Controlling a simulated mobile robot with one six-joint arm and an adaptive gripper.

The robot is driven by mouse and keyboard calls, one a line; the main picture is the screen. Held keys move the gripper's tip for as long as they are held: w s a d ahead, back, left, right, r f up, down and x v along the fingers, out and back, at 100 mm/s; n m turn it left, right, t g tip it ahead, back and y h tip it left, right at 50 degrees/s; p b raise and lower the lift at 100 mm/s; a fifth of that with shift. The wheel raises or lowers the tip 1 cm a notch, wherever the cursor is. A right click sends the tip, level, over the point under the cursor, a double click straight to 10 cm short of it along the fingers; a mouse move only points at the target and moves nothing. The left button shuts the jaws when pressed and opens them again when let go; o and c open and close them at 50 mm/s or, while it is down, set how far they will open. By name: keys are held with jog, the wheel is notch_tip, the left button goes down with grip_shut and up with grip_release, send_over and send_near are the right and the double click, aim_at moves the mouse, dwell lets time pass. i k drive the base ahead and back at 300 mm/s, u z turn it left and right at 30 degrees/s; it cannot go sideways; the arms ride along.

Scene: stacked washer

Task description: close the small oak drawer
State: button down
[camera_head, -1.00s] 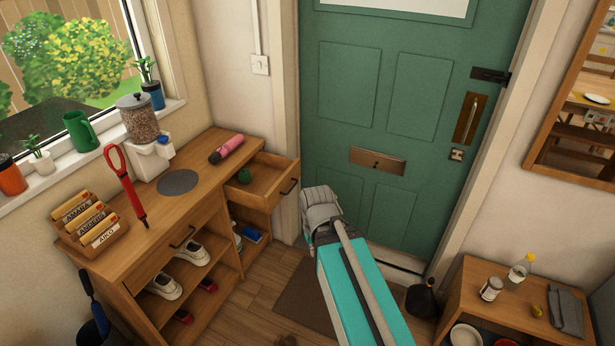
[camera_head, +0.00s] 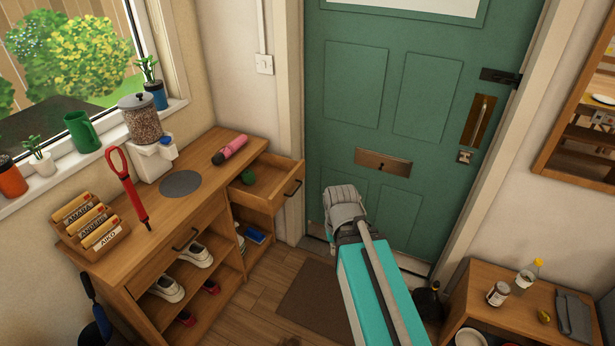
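The small oak drawer (camera_head: 270,179) stands pulled open at the right end of the wooden cabinet (camera_head: 150,222). It has a dark handle (camera_head: 293,188) on its front, and a small round green item (camera_head: 248,177) lies inside. My arm reaches up from the bottom right, its grey end in front of the green door. My gripper (camera_head: 343,197) is to the right of the drawer front, apart from it. Its fingers are not clearly visible from this angle, so I cannot tell whether they are open.
A pink and black rolled item (camera_head: 230,150), a grey round mat (camera_head: 181,184) and a dispenser (camera_head: 146,140) sit on the cabinet top. Shoes (camera_head: 166,287) fill the shelves below. A low wooden table (camera_head: 500,318) stands at the bottom right.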

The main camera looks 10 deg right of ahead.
aim_at(277, 177)
jog(key=z, duration=0.05)
jog(key=i, duration=0.95)
jog(key=u, duration=0.1)
